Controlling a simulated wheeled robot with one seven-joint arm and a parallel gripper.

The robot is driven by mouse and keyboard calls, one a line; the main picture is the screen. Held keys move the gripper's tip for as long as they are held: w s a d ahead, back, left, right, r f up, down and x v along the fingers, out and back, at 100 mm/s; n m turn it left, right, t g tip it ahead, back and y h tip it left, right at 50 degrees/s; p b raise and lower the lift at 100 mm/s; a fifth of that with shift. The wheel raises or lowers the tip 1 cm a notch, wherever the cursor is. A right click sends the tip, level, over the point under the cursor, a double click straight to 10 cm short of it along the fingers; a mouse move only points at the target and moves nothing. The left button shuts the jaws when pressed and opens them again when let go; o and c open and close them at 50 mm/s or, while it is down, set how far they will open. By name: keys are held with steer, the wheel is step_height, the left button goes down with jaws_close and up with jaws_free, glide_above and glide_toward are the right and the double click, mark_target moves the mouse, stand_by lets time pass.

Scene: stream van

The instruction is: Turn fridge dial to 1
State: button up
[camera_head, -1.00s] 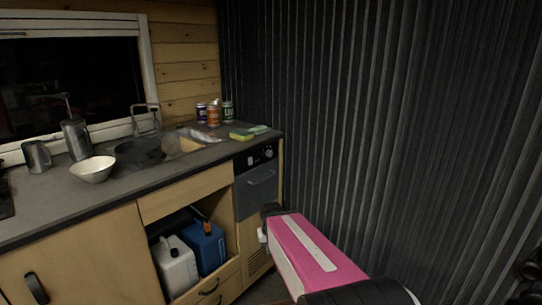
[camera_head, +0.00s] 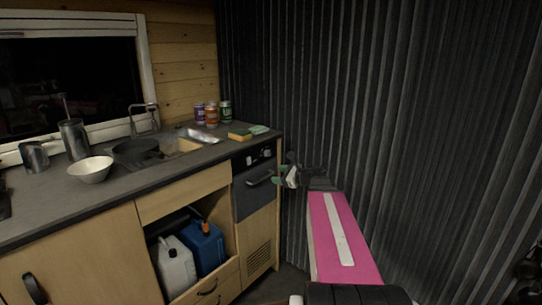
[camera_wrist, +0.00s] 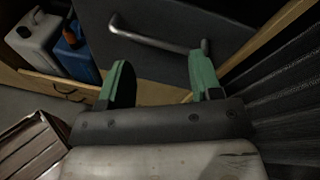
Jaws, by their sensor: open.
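The fridge (camera_head: 255,198) is a dark-fronted unit at the right end of the counter, with a bar handle (camera_head: 260,180). Its black control panel (camera_head: 254,158) above the door carries small light dials (camera_head: 266,153); their settings are too small to read. My gripper (camera_head: 282,175) is in front of the fridge's right side, just below dial height and close to the handle in the picture. In the wrist view its two green fingers (camera_wrist: 160,80) are spread apart and empty, with the fridge handle (camera_wrist: 155,38) beyond them. The dials are out of the wrist view.
The counter (camera_head: 115,192) holds a white bowl (camera_head: 90,169), cans (camera_head: 212,115) and a sponge (camera_head: 239,135). A white jerrycan (camera_head: 175,268) and a blue one (camera_head: 207,248) stand in the open cupboard. A dark corrugated wall (camera_head: 400,110) closes off the right side.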

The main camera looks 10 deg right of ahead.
mark_target(269, 153)
steer(key=w+d+r+m+t, duration=0.2)
steer(key=d+r+m+t, duration=0.1)
steer(key=d+r+m, duration=0.2)
steer(key=x, duration=1)
steer(key=shift+w+a+r, duration=0.15)
steer(key=shift+a+r, duration=0.1)
steer(key=shift+a, duration=0.05)
steer(key=shift+n, duration=0.3)
steer(key=c, duration=0.9)
